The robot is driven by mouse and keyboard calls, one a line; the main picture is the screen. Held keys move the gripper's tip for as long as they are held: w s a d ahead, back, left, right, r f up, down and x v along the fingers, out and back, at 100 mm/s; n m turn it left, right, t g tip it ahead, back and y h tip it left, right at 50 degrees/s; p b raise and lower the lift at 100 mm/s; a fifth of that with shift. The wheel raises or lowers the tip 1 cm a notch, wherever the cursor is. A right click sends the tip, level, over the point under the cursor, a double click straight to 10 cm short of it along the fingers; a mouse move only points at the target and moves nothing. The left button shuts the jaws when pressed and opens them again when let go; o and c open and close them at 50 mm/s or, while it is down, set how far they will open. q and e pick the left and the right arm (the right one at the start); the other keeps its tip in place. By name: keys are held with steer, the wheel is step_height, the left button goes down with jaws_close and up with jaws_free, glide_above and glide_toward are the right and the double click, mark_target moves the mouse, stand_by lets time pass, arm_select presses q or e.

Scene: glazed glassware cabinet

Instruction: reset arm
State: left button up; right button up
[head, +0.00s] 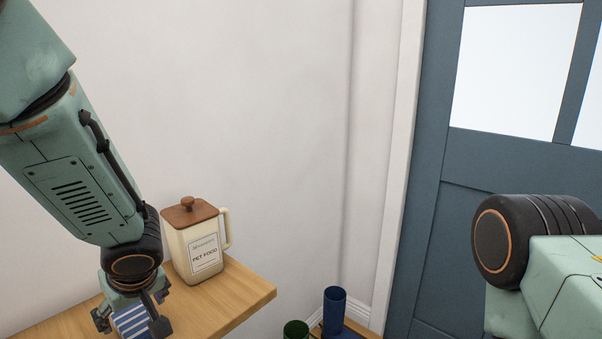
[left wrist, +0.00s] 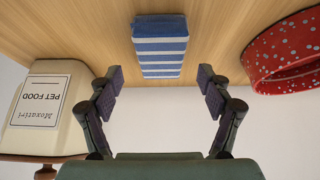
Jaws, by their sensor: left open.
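My left gripper (head: 133,318) comes down from the left over the wooden shelf, with its fingers spread. In the left wrist view the left gripper (left wrist: 160,80) is open and empty, its two fingers wide apart. A blue-and-white striped block-like item (left wrist: 160,46) lies on the wood ahead of the fingers, apart from them; in the head view it shows partly between the fingers (head: 133,322). My right arm shows at the right edge of the head view, but its gripper is not seen.
A cream pet food jar (head: 197,240) with a brown lid stands beside the left gripper on the wooden surface (head: 245,290). A red speckled bowl (left wrist: 283,55) is in the left wrist view. Blue (head: 334,312) and green (head: 296,329) cylinders stand lower, near a blue door (head: 480,170).

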mark_target(134, 318)
arm_select(q)
steer(key=b+x, duration=0.1)
steer(key=x, duration=0.4)
steer(key=shift+a+f+b, duration=0.1)
steer(key=shift+f+b, duration=0.15)
steer(key=shift+b, duration=0.05)
steer(key=shift+f, duration=0.1)
steer(key=shift+s+r, duration=0.15)
steer(key=shift+r, duration=0.15)
steer(key=shift+f, duration=0.15)
